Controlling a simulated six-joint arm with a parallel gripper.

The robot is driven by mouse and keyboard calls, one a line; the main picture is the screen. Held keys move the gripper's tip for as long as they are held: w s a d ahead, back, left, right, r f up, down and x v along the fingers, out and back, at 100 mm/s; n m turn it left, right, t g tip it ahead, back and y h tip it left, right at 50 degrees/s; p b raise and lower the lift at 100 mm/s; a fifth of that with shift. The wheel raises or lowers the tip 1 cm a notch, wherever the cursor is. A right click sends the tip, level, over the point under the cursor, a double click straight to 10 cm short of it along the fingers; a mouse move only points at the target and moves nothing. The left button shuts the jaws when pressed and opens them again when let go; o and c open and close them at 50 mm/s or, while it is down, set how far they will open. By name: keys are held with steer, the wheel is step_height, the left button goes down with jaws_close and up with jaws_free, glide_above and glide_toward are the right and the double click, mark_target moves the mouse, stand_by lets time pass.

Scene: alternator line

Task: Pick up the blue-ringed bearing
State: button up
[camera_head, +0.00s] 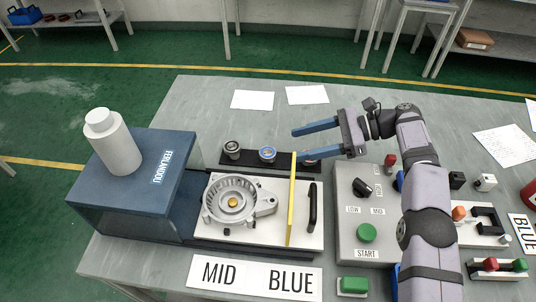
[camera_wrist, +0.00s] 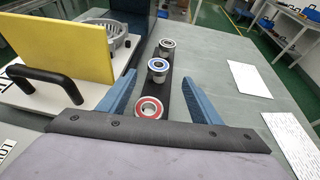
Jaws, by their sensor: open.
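The blue-ringed bearing (camera_head: 267,153) stands in the middle of a black rack strip (camera_head: 248,160) at the back of the workstation. In the wrist view the blue-ringed bearing (camera_wrist: 158,65) shows beyond a red-ringed bearing (camera_wrist: 149,107), with a dark-ringed bearing (camera_wrist: 167,45) farthest off. My gripper (camera_head: 298,144) is open and empty, to the right of the blue-ringed bearing and above the red-ringed end of the rack. Its fingers point left along the rack. In the head view a finger mostly covers the red-ringed bearing.
A yellow upright panel (camera_head: 291,200) and black handle (camera_head: 312,207) stand in front of the rack, near the alternator housing (camera_head: 231,200). A blue machine (camera_head: 133,185) with a white bottle (camera_head: 113,143) is at left. A control box (camera_head: 362,230) is at right. The table behind the rack is clear except for paper sheets.

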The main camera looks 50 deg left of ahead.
mark_target(269, 152)
steer(key=shift+x, duration=1.05)
steer(key=shift+s, duration=0.1)
steer(key=p+x, duration=0.2)
steer(key=x, duration=0.1)
steer(key=shift+s+a+r, duration=0.1)
steer(key=shift+s+a, duration=0.05)
steer(key=shift+s, duration=0.3)
steer(key=shift+s+a+f, duration=0.4)
steer(key=c, duration=1.2)
